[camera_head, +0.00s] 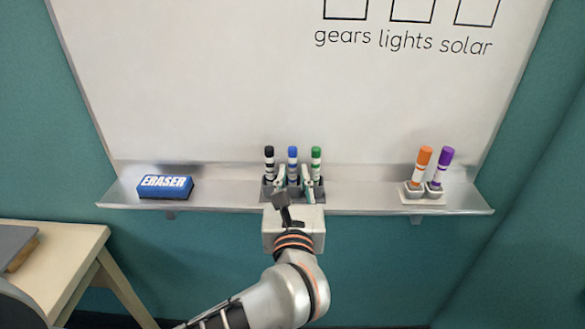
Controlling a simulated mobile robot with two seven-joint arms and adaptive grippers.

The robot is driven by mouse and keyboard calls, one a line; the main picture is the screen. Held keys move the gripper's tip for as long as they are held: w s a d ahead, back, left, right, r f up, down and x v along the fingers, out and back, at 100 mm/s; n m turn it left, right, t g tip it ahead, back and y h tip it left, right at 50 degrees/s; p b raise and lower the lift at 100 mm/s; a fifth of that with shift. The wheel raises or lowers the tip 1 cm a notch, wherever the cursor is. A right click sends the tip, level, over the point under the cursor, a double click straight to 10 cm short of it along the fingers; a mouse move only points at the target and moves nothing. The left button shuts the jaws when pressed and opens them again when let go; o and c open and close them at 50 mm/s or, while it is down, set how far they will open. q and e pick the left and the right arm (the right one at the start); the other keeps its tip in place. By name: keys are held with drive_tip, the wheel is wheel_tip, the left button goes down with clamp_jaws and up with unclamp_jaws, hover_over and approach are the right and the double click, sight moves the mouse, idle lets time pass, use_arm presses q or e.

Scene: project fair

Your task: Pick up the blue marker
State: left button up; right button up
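The blue marker (292,157) stands upright in the middle of a grey holder (322,194) on the whiteboard tray, its blue cap up. A black marker (269,158) stands left of it and a green marker (316,157) right of it. My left gripper (293,174) reaches in from the front. Its two fingers are apart, one on each side of the blue marker, with a gap showing to the marker. The marker's lower part is partly hidden by the gripper. My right gripper does not show.
A blue eraser (165,187) lies on the left of the metal tray (232,192). Orange (423,163) and purple (442,165) markers stand in a small holder (424,198) at the right. The whiteboard (220,80) rises behind. A wooden table (60,262) is at the lower left.

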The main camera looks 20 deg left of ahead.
sight(293, 170)
use_arm(q)
drive_tip(key=x, duration=0.3)
drive_tip(key=shift+w+a, duration=0.1)
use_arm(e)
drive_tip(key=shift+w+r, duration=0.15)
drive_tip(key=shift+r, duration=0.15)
use_arm(q)
drive_tip(key=c, duration=0.6)
drive_tip(key=shift+r, duration=0.1)
